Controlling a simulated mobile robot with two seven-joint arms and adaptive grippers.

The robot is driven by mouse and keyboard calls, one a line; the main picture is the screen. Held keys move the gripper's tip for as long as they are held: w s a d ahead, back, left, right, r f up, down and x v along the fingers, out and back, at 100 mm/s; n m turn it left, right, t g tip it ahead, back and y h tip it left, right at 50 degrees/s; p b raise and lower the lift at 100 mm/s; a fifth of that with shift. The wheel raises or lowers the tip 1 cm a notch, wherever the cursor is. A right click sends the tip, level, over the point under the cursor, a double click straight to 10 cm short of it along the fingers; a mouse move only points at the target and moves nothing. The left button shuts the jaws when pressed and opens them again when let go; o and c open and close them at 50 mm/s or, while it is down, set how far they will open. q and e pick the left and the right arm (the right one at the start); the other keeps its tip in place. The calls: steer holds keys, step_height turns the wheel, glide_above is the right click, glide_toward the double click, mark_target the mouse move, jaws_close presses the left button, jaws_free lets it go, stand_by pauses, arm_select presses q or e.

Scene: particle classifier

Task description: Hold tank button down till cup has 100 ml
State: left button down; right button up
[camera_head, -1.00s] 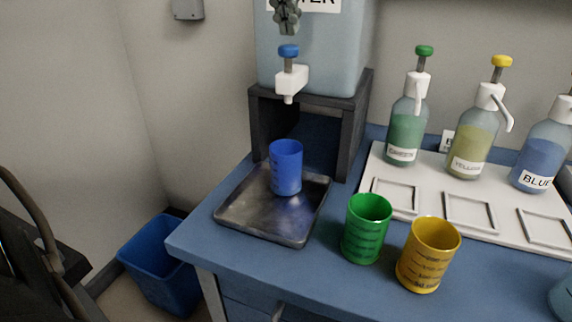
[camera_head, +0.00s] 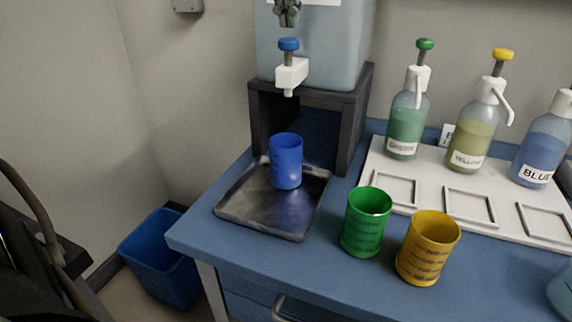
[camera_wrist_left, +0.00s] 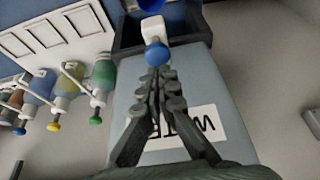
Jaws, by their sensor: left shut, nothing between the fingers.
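The water tank (camera_head: 335,50) stands on a dark stand at the back, its white tap topped by a blue button (camera_head: 289,44). The button also shows in the left wrist view (camera_wrist_left: 157,54). My left gripper (camera_head: 287,20) is shut and empty, its fingertips just above the button; in the left wrist view its closed fingers (camera_wrist_left: 160,76) point at the button, and I cannot tell whether they touch. The blue cup (camera_head: 286,162) stands upright on the metal tray (camera_head: 262,221) below the tap. Its content cannot be seen. My right gripper is out of view.
A green cup (camera_head: 366,222) and a yellow cup (camera_head: 428,248) stand right of the tray. Pump bottles in green (camera_head: 406,125), yellow (camera_head: 472,135) and blue (camera_head: 543,145) stand on a white rack behind. A blue bin (camera_head: 160,262) is on the floor at left.

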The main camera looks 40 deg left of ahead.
mark_target(289, 38)
arm_select(q)
steer(key=shift+f, duration=0.1)
steer(key=shift+f+b, duration=0.4)
steer(key=shift+f, duration=1)
stand_by(0.3)
stand_by(0.5)
step_height(289, 38, up, 3)
steer(key=shift+f+p, duration=0.1)
steer(key=shift+p, duration=0.95)
steer(key=shift+r, duration=2.15)
